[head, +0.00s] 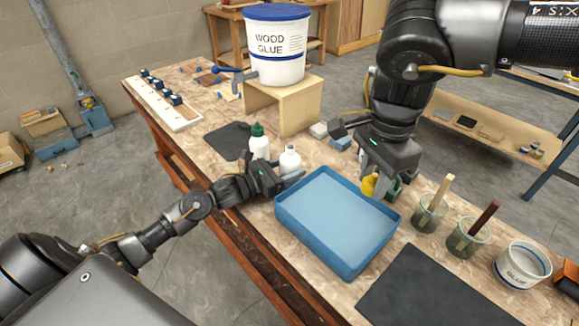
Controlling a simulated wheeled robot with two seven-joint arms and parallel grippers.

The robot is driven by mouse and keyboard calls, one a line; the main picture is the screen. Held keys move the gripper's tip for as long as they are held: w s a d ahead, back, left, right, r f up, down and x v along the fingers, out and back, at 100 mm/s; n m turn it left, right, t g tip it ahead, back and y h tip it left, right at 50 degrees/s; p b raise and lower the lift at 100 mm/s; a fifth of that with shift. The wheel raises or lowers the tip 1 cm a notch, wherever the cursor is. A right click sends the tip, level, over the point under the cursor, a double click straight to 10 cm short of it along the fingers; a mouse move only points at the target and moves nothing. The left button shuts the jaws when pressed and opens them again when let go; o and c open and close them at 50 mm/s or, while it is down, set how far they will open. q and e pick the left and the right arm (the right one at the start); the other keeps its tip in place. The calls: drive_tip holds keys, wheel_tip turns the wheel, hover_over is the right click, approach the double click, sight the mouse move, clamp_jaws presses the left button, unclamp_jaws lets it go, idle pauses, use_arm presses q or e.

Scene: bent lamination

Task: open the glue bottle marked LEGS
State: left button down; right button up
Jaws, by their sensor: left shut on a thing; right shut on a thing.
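A white bottle with a narrow white top (290,161) stands behind the blue tray; no coloured cap shows on it. Another white bottle with a green cap (258,141) stands just left of it. No LEGS marking is readable on either. My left gripper (284,180) is shut at the lower part of the white-topped bottle, partly hiding it. My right gripper (377,180) points down behind the tray's right corner, shut at a small yellow piece (369,186). I cannot tell if this piece is a cap or a bottle. A green thing (394,187) shows beside it, partly hidden.
The blue tray (338,207) is empty, in front of both grippers. Glue cups with sticks (430,214) and a white GLUE pot (522,265) stand right. A wood glue bucket (275,45) sits on a wooden stand (284,103) behind. A dark mat (425,290) lies in front.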

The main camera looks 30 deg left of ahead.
use_arm(q)
drive_tip(key=shift+f, duration=0.1)
use_arm(e)
drive_tip(key=shift+f, duration=0.15)
use_arm(q)
drive_tip(key=c, duration=0.6)
unclamp_jaws()
drive_tip(key=shift+o, duration=0.2)
use_arm(e)
drive_tip(key=shift+r, duration=0.2)
use_arm(q)
drive_tip(key=b+v, duration=0.2)
drive_tip(key=v, duration=0.8)
drive_tip(key=shift+s+a, duration=0.1)
drive_tip(key=shift+a, duration=0.05)
use_arm(e)
wheel_tip(320, 180, down, 2)
drive_tip(key=shift+f, duration=0.1)
use_arm(q)
drive_tip(key=shift+v, duration=0.85)
use_arm(e)
drive_tip(key=shift+f, duration=0.1)
